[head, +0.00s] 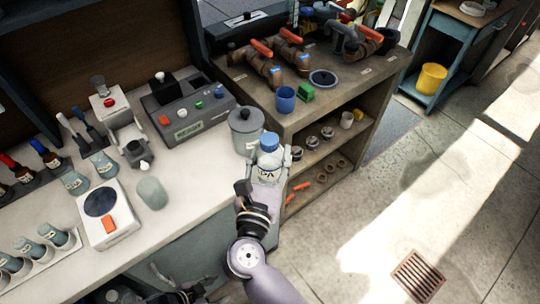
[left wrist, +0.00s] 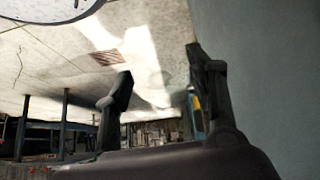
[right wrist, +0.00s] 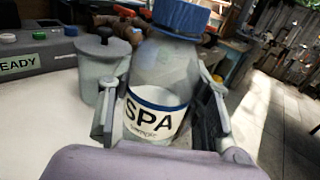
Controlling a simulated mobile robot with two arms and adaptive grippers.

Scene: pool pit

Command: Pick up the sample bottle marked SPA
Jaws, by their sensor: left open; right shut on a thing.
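The SPA sample bottle (right wrist: 160,90) is clear, with a blue cap and a white label reading SPA. It stands upright between the fingers of my right gripper (right wrist: 165,125), which is shut on it. In the head view the bottle (head: 268,158) is by the right end of the white counter, held by my right gripper (head: 266,172). I cannot tell whether its base touches anything. My left gripper (left wrist: 155,85) is open and empty, low beside the counter front. In the head view it is partly cut off at the bottom edge (head: 180,292).
A grey lidded pot (head: 246,130) stands just behind the bottle. The white counter (head: 180,215) also holds a grey READY device (head: 190,115), a white scale (head: 105,213) and several bottles in a rack (head: 40,250). A shelf unit (head: 335,110) stands to the right. The floor beyond is open.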

